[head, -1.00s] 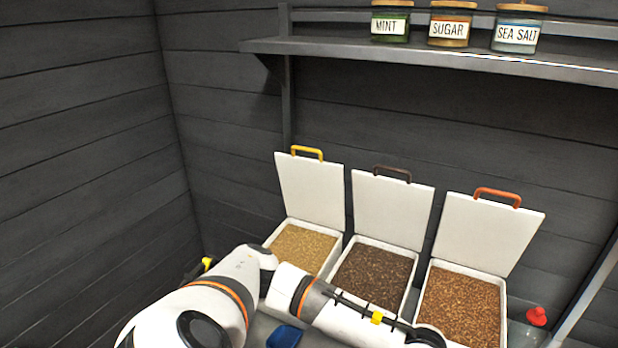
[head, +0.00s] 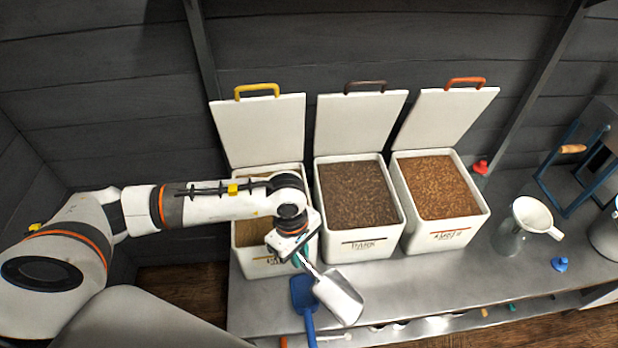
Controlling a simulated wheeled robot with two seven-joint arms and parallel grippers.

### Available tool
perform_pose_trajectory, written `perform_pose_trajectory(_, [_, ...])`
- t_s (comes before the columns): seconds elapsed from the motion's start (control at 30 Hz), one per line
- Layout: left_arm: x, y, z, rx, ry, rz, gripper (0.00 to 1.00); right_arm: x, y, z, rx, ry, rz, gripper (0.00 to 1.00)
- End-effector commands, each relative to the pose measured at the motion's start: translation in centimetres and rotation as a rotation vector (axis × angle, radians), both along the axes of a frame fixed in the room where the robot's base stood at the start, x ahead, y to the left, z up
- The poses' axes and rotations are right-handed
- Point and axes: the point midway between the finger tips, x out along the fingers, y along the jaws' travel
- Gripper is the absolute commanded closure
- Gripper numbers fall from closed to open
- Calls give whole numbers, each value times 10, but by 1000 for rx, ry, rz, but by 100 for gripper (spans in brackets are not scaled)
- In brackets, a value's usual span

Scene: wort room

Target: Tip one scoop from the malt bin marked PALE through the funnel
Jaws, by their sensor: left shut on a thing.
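My left gripper (head: 299,256) is shut on a metal scoop (head: 339,296) by its teal handle. The scoop is over the front of the bench, and its bright pan looks empty. The left malt bin (head: 268,262) has a yellow lid handle, an open lid and pale grain. My arm crosses in front of it and hides most of its label. A white funnel (head: 538,214) sits in the mouth of a clear glass vessel (head: 509,240) at the right. My right gripper is not in view.
Open bins marked DARK (head: 364,243) and AMBER (head: 446,236) stand right of the pale bin. A blue tool (head: 304,296) lies at the bench's front edge, close to the scoop. A small blue object (head: 560,265) and a red-topped item (head: 481,167) are at the right. Bench (head: 450,275) is clear before AMBER.

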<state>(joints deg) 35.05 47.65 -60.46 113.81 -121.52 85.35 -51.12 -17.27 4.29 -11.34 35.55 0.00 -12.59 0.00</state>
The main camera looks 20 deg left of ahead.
Motion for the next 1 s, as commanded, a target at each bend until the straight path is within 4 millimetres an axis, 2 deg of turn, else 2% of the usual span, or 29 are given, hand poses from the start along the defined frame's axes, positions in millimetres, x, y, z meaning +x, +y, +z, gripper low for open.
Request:
perform_pose_trajectory(0.03, [5, -1, 10, 10, -5, 120, 100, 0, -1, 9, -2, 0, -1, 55])
perform_pose_trajectory(0.47, [46, -1, 55, 128, 56, 1332, 100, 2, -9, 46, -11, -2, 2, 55])
perform_pose_trajectory(0.8, [74, 5, 92, 187, 246, 2377, 100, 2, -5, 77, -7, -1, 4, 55])
perform_pose_trajectory(1.0, [85, 9, 106, 169, 378, 2839, 100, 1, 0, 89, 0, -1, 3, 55])
